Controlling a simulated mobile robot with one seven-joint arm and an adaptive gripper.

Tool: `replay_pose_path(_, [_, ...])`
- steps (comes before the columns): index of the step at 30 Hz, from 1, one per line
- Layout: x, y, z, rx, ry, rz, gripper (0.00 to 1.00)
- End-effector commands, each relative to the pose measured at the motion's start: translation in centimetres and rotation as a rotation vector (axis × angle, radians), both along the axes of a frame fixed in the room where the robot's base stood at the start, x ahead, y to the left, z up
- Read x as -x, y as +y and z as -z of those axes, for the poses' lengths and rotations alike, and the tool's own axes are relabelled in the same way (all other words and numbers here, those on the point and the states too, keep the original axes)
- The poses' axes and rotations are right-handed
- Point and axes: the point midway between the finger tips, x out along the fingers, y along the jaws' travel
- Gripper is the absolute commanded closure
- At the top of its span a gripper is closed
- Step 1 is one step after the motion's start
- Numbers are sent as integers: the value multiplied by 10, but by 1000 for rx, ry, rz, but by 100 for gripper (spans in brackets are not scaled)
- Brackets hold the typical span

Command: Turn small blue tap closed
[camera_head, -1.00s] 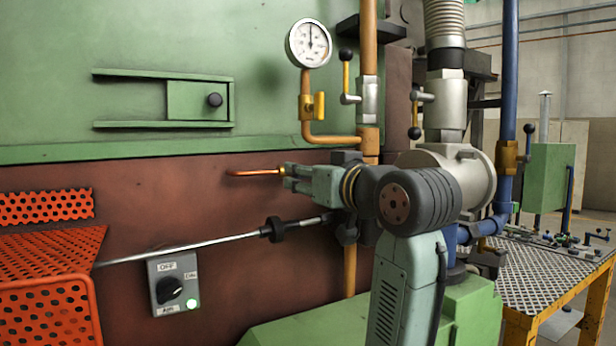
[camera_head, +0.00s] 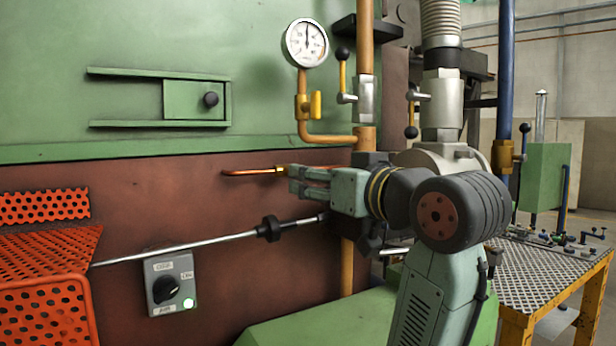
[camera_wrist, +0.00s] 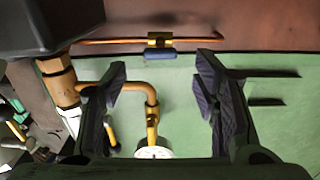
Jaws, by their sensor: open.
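The small blue tap handle (camera_wrist: 147,54) shows in the wrist view beside a brass valve body (camera_wrist: 160,40) on a thin copper pipe (camera_wrist: 110,41). The handle lies parallel to the pipe. My gripper (camera_wrist: 162,65) is open and empty, and the handle appears between its fingertips, apart from both. In the head view the copper pipe (camera_head: 245,172) runs along the brown wall, and my gripper (camera_head: 291,181) is at its right part. The gripper hides the blue handle there.
A metal rod (camera_head: 190,245) runs below my gripper, above a switch box (camera_head: 171,283). An orange perforated guard (camera_head: 45,285) is at left.

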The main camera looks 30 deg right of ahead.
Motion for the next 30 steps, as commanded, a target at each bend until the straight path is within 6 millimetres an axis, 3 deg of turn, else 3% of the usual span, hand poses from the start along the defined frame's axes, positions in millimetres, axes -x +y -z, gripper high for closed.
replay_pose_path(3, [27,1,-1,1,-3,2,45])
replay_pose_path(10, [59,3,0,-1,-1,1,45])
replay_pose_path(30, [65,4,0,-1,0,-1,45])
